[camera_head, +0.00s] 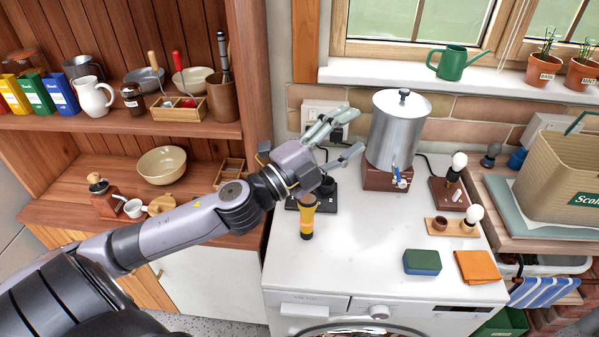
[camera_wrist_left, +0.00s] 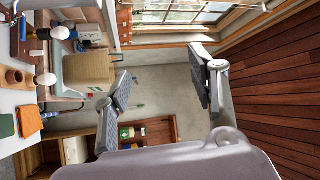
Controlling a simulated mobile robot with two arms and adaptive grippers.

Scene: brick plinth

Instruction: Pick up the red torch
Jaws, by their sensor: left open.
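I see no plainly red torch in either view. A yellow-orange torch with a dark end (camera_head: 307,216) stands on the white counter, just below my left wrist, which partly hides its top. My left gripper (camera_head: 351,133) is open and empty, above the counter and left of the metal urn (camera_head: 397,130). Its spread fingers also show in the left wrist view (camera_wrist_left: 165,95), with nothing between them. My right gripper is in neither view.
Bulb lamps (camera_head: 453,182) stand right of the urn. A green-blue sponge (camera_head: 422,262) and orange cloth (camera_head: 478,267) lie at the counter's front right. A wooden shelf (camera_head: 120,128) with jugs and bowls is at left. The counter's front middle is clear.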

